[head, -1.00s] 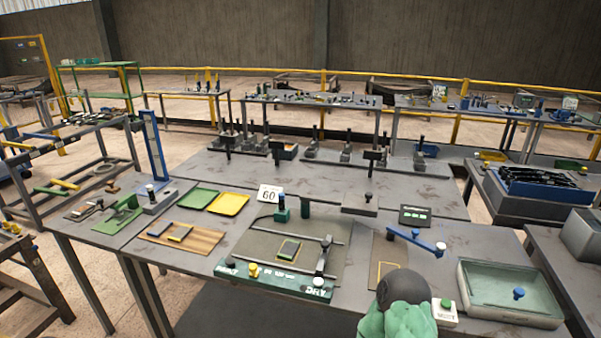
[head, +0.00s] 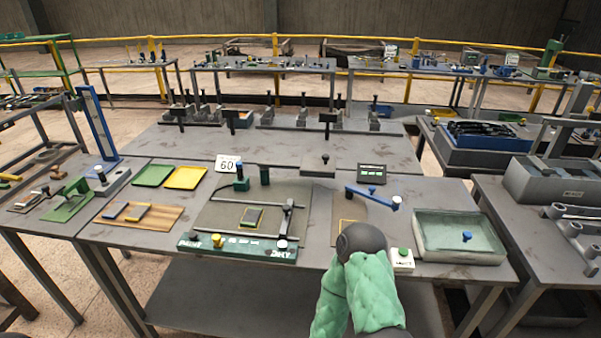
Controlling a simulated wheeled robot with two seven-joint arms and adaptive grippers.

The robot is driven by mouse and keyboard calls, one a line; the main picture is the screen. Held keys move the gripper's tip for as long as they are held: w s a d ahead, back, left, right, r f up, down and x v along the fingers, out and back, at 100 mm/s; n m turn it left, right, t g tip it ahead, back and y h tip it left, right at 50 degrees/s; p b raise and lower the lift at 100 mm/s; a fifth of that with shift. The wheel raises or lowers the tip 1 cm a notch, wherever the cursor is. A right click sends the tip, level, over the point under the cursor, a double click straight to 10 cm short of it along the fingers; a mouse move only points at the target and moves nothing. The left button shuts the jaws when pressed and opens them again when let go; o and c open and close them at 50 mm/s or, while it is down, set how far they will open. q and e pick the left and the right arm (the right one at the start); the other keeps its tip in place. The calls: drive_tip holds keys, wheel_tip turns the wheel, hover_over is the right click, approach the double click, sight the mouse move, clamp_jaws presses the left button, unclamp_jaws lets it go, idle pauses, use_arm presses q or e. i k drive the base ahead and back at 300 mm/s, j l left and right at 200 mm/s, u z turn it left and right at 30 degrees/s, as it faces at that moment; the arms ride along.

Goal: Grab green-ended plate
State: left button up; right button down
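A small dark plate with a green edge and a yellow outline (head: 252,217) lies flat on the grey fixture mat (head: 222,217), between metal rails. It is too small to tell which end is green. A blue-ended piece (head: 116,210) and a yellow-ended piece (head: 138,213) lie on a wooden board to its left. A green padded arm part of mine with a dark round joint rises at the bottom centre, in front of the table edge. No gripper fingers show in the head view.
A green tray (head: 153,175) and a yellow tray (head: 186,178) sit behind the board. A "60" sign (head: 228,164) stands behind the mat. A blue lever (head: 372,197), a button box (head: 402,260) and a glassy bin (head: 460,257) are on the right.

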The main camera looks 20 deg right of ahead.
sight(252, 216)
drive_tip(key=i+j+z, duration=0.4)
drive_tip(key=i+j, duration=0.35)
drive_tip(key=j, duration=0.1)
